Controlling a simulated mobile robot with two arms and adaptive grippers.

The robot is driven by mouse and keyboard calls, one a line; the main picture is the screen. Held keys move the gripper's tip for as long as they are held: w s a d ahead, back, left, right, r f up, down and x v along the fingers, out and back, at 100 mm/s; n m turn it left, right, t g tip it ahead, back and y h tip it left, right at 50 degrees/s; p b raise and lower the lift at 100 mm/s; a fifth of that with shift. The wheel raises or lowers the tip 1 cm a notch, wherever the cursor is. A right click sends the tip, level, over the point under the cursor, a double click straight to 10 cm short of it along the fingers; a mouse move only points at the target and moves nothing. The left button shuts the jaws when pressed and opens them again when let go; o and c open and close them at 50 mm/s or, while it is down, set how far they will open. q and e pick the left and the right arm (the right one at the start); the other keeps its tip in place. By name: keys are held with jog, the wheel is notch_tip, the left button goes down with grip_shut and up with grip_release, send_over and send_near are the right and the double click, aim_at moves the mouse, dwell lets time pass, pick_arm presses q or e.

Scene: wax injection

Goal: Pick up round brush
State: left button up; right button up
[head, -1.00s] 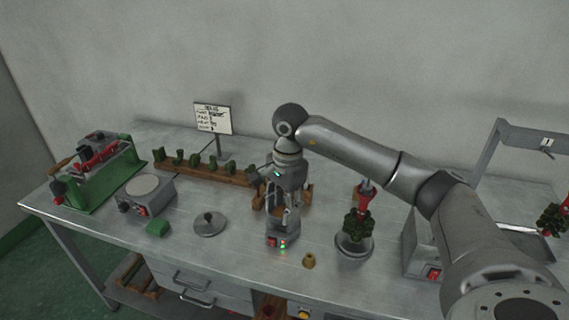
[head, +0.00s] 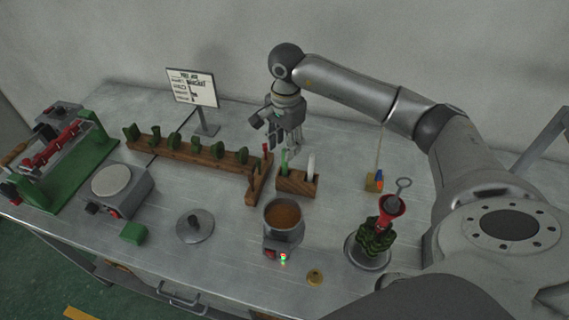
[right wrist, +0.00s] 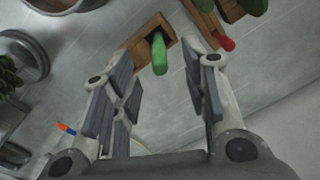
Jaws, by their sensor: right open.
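A small wooden holder (head: 297,184) stands on the table behind the pot. It holds a green-handled tool (head: 284,160) on its left and a pale upright piece (head: 311,167) on its right. I cannot tell for sure which is the round brush. My right gripper (head: 291,148) is open and empty, pointing down above and just behind the holder. In the right wrist view the green tool (right wrist: 160,54) shows between the spread fingers, near their tips, sticking out of the holder (right wrist: 143,41). It looks apart from the fingers. My left gripper is not in view.
A wooden rack (head: 190,151) with green pieces stands left of the holder; a red-tipped tool (right wrist: 226,43) is near its end. A pot of brown liquid (head: 283,215) stands in front. A red funnel (head: 391,206) on a green piece stands to the right.

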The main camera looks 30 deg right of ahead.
aim_at(284, 175)
jog(key=shift+f, duration=0.6)
jog(key=shift+f+p, duration=0.3)
jog(key=shift+f, duration=0.35)
jog(key=shift+f+p, duration=0.3)
notch_tip(284, 175, down, 3)
jog(key=shift+f+p, duration=0.1)
jog(key=shift+p, duration=0.85)
jog(key=shift+d+f, duration=0.1)
jog(key=shift+f, duration=0.55)
grip_shut()
